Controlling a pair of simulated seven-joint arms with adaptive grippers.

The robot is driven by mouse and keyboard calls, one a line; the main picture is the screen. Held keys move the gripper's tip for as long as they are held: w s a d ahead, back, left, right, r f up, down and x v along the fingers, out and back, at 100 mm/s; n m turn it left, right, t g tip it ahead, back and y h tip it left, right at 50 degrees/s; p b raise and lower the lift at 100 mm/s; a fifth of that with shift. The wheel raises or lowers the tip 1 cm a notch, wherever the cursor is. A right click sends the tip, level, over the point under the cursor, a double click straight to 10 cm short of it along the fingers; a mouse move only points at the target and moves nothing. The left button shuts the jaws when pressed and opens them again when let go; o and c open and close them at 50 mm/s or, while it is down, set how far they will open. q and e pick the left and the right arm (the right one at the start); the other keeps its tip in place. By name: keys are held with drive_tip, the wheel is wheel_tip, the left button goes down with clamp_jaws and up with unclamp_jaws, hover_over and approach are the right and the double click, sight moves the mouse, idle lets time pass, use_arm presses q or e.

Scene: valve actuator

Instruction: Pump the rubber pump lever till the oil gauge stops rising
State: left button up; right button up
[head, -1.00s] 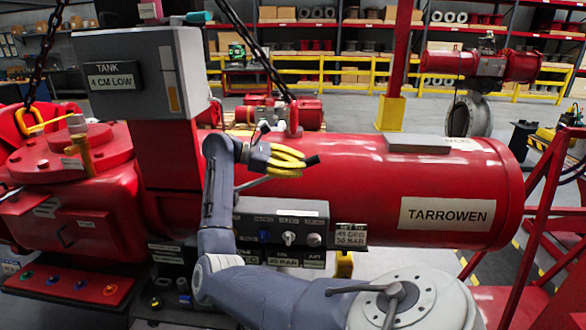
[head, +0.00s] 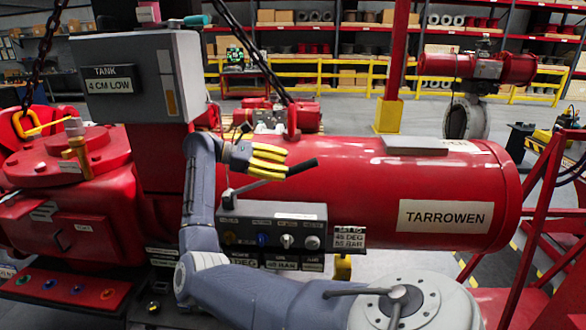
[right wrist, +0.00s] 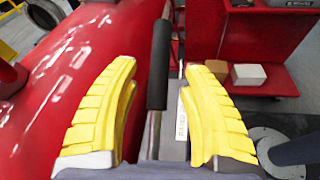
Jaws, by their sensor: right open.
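The pump lever is a thin grey rod with a black rubber grip (head: 302,166), rising at a slant from the grey control box; in the right wrist view the black grip (right wrist: 159,65) stands between my fingers. My right gripper (head: 284,160) is open, its yellow fingers spread on either side of the lever with visible gaps in the wrist view (right wrist: 160,70). The grey tank (head: 128,85) carries a label reading 4 CM LOW and a narrow upright gauge strip (head: 170,90), tan or orange; its level is too small to read. My left gripper is not in view.
The control box (head: 272,222) has several knobs, below my gripper. A long red cylinder (head: 360,185) marked TARROWEN lies behind and right. Chains hang above.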

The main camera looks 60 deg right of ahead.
drive_tip(key=v, duration=0.7)
drive_tip(key=shift+a+r, duration=0.1)
idle(0.4)
